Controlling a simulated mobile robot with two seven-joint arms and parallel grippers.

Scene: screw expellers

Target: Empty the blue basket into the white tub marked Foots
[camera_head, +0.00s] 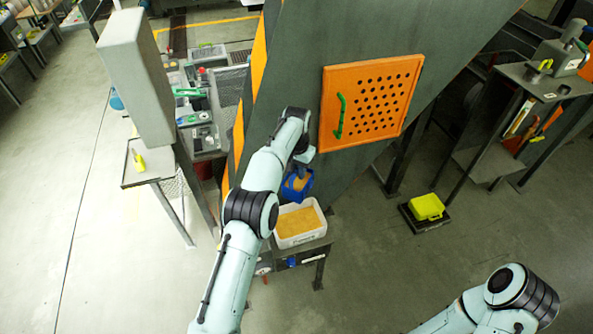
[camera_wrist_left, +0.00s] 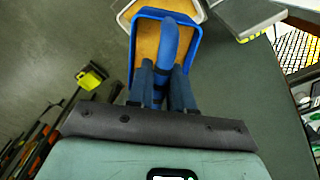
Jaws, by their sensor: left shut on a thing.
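The blue basket (camera_head: 291,193) hangs from my left gripper (camera_head: 303,157), just above and behind the white tub (camera_head: 317,215). Orange-brown material shows inside the basket. The tub stands on a small grey stand and holds a layer of similar orange-brown material; I cannot read any marking on it. In the left wrist view, my left gripper (camera_wrist_left: 162,90) is shut on the blue handle of the basket (camera_wrist_left: 197,50), and the tub's pale rim (camera_wrist_left: 122,14) shows beyond it. My right arm enters at the lower right of the head view; its gripper is out of frame.
An orange perforated panel (camera_head: 372,100) with a green handle is on the dark sloped machine (camera_head: 440,30) right of my left arm. A grey workbench (camera_head: 207,140) with tools stands behind it. Open floor lies in front.

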